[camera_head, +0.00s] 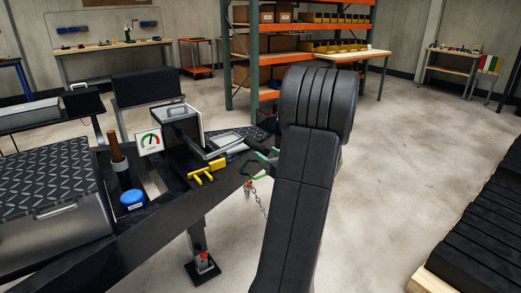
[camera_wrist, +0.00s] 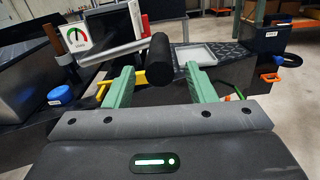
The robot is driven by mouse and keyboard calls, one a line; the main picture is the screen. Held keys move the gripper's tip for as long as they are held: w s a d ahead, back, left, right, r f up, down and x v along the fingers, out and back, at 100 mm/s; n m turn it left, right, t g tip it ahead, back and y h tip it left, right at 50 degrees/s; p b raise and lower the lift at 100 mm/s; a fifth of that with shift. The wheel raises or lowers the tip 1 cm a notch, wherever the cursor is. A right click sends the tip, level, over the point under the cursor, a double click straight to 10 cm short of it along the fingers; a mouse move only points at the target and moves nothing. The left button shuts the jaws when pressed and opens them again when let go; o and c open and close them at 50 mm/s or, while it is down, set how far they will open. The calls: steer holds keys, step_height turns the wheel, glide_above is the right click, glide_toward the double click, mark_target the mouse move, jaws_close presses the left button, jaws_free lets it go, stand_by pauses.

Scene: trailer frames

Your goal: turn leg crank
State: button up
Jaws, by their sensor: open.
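In the head view my gripper (camera_head: 262,162) is partly hidden behind my own dark arm, beside the trailer frame's front end. In the wrist view its two green fingers (camera_wrist: 160,70) are spread apart. A black cylindrical grip (camera_wrist: 160,61) shows between the fingertips with gaps on both sides; it looks like a crank handle, but its shaft is hidden. I cannot tell how deep it sits between the fingers. The trailer's support leg (camera_head: 197,237) stands on a dark foot, with a red part near the bottom.
The dark trailer frame (camera_head: 150,222) carries a gauge sign (camera_head: 149,142), a yellow handle (camera_head: 203,171), a blue cap (camera_head: 132,199) and an upright brown handle (camera_head: 117,150). A chain (camera_head: 259,200) hangs near my gripper. Dark slats (camera_head: 490,215) lie at right; the floor between is clear.

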mark_target(260, 149)
steer(key=x, duration=0.5)
jaws_close()
steer(key=shift+f, duration=0.1)
